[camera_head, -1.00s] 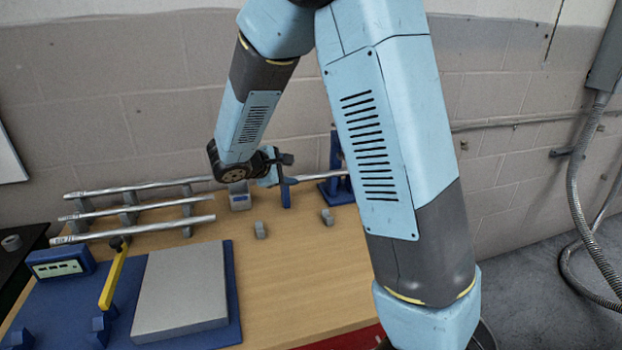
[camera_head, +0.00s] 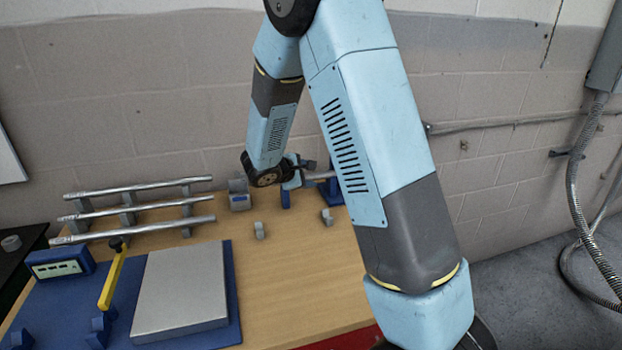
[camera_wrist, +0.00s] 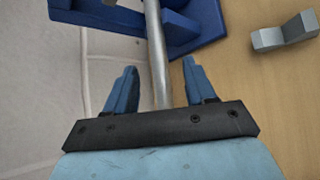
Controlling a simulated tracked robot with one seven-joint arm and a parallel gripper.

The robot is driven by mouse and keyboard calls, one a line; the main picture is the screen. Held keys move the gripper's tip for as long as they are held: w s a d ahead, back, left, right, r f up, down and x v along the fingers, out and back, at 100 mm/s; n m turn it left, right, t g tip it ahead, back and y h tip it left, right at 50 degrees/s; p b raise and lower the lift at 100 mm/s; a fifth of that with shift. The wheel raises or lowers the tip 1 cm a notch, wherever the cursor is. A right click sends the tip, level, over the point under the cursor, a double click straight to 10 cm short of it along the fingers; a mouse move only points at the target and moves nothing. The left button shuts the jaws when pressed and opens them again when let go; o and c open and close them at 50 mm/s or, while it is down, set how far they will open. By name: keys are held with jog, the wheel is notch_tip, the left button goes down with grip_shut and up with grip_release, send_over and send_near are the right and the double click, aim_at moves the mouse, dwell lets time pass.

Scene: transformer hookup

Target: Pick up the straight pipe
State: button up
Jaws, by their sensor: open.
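A grey straight pipe (camera_wrist: 156,45) runs between the two blue fingers of my gripper (camera_wrist: 159,68) in the wrist view. The fingers are open, one on each side of the pipe, with gaps showing beside it. The pipe's near end is hidden behind the gripper's dark mount. A blue stand (camera_wrist: 198,22) is at the pipe's far part. In the head view, my gripper (camera_head: 299,178) is at the back of the wooden table, and my arm hides most of the pipe and stand.
Several grey pipes lie on a rack (camera_head: 130,218) at the left. Small grey clamps (camera_head: 259,230) stand on the table, one also near the stand in the wrist view (camera_wrist: 284,35). A grey plate (camera_head: 182,290) lies on a blue base at front left. The table's middle right is clear.

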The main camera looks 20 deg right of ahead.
aim_at(314, 176)
jog(key=x, duration=0.3)
jog(key=shift+w+d, duration=0.15)
jog(key=shift+c, duration=0.3)
grip_shut()
